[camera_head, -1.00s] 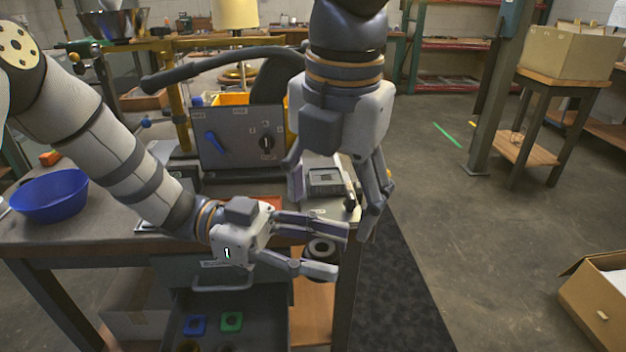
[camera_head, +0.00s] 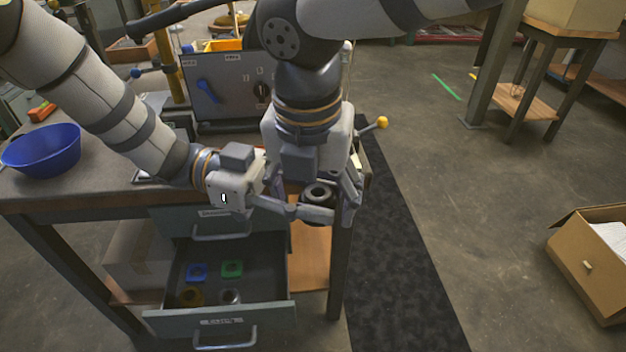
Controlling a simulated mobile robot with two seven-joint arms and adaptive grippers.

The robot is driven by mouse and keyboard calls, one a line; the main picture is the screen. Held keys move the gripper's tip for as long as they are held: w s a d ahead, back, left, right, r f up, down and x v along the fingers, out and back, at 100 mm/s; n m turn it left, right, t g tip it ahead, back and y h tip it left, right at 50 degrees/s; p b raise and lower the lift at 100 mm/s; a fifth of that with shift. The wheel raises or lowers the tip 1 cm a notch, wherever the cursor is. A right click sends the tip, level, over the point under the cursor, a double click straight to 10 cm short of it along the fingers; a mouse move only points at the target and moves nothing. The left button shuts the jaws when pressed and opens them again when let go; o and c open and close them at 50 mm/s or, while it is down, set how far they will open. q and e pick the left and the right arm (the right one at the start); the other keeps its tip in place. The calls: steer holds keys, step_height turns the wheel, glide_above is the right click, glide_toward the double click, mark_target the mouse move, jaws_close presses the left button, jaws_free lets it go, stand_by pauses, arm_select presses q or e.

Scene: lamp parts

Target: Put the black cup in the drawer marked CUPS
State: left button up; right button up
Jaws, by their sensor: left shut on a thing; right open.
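The black cup (camera_head: 319,194) shows as a dark round piece with an open top, just past the table's front edge. My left gripper (camera_head: 318,207) is shut on it; one finger runs along its near side and the other is largely hidden. My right gripper (camera_head: 325,193) comes down from above, open, with a finger at the cup's right side. Whether it touches the cup cannot be told. Below, a grey drawer (camera_head: 219,320) stands pulled out; its front label is too small to read surely. A drawer above it (camera_head: 180,222) is shut, its label also unclear.
In the open drawer lie a blue piece (camera_head: 196,271), a green piece (camera_head: 232,268) and two round pieces. A blue bowl (camera_head: 42,152) stands at the table's left. A grey panel (camera_head: 222,88) stands behind. An open carton (camera_head: 590,262) is on the floor at right.

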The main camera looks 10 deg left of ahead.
steer(key=c, duration=1.3)
arm_select(q)
steer(key=o, duration=1.2)
steer(key=shift+o, duration=0.2)
